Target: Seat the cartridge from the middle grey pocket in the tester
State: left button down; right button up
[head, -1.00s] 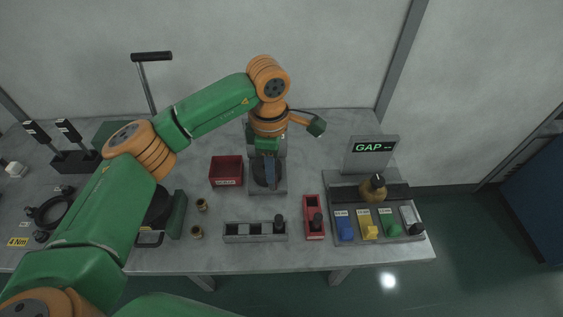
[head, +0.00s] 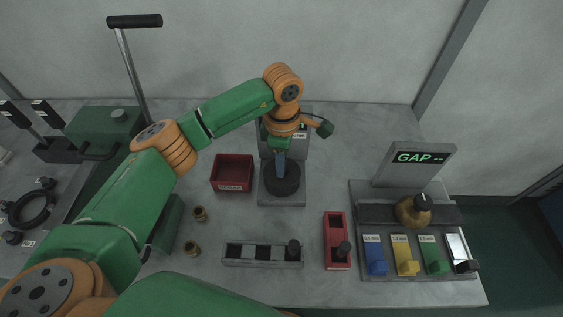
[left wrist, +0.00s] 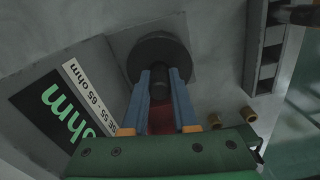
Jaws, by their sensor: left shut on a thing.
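The tester (head: 282,200) is a grey stand at the back middle with a round black seat on its plate. My left gripper (head: 281,172) points down over this seat. In the left wrist view its blue fingers (left wrist: 173,95) are shut on a dark cylindrical cartridge (left wrist: 180,78), which is at the middle of the black round seat (left wrist: 160,55). Whether the cartridge is fully down cannot be told. The tester's screen (left wrist: 65,110) shows "ohm" in green beside a "55 - 65 ohm" label. My right gripper is out of view.
A red bin (head: 232,172) stands left of the tester. A red tray (head: 335,225) holds another black-knobbed part. A gap gauge station (head: 415,215) with coloured blocks is at right. Two brass pieces (head: 200,214) stand left of the grey tray. A green lever press (head: 105,130) is at left.

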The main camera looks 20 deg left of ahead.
pick_arm(q)
jog(key=shift+f, duration=0.2)
jog(key=c, duration=0.7)
grip_release()
jog(key=shift+r, duration=0.5)
notch_tip(320, 180, up, 12)
jog(key=shift+f+b, duration=0.2)
jog(key=shift+b, duration=0.1)
